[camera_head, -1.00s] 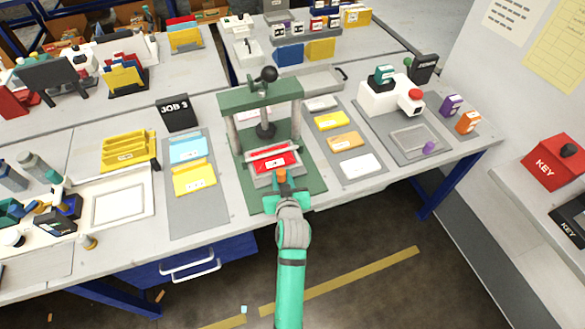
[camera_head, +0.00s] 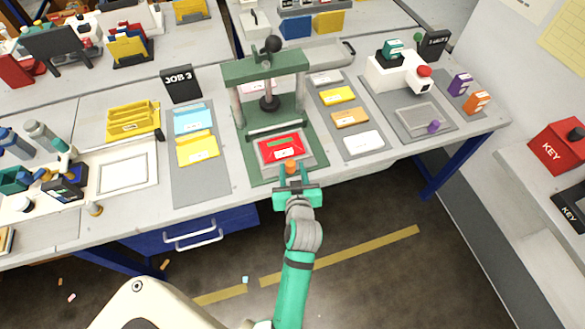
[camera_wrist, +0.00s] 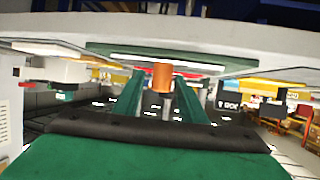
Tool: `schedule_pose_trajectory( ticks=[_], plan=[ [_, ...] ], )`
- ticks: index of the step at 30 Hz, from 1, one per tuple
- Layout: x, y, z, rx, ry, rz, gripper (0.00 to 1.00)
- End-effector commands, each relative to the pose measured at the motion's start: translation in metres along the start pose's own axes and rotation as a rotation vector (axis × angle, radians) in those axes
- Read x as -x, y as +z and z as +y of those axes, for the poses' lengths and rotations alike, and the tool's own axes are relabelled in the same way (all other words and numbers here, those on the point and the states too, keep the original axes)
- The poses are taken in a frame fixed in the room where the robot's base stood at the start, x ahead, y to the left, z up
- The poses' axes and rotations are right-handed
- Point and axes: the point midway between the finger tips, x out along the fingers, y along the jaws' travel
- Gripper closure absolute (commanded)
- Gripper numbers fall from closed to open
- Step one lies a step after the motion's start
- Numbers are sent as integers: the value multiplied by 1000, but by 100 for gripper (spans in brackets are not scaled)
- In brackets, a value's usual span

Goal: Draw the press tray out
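The press (camera_head: 265,68) is a green frame on a green base, with a black ball-topped handle. An orange knob (camera_head: 291,168) stands at the tray's front edge. My gripper (camera_head: 293,172) is at the table's front edge, its two green fingers apart on either side of the knob. In the wrist view, the orange knob (camera_wrist: 162,78) shows between the fingers, with small gaps beside it.
A grey mat with blue and yellow cards (camera_head: 194,120) lies left of the press. Another mat with several cards (camera_head: 350,117) lies right. A white device with a red button (camera_head: 396,72) stands farther right.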

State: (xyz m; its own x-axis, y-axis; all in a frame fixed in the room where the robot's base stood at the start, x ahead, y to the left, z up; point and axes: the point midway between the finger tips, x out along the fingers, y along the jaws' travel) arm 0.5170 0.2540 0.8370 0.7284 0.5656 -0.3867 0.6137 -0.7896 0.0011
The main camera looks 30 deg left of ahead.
Motion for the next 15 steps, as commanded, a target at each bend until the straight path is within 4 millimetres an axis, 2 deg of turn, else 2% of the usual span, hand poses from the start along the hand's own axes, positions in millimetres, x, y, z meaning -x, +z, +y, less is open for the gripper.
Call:
schedule_pose_trajectory(
  ticks=[10,15],
  plan=[
    [1,-2,-2,0,-3,4,57],
    [17,-1,-1,-1,-2,4,57]
  ],
)
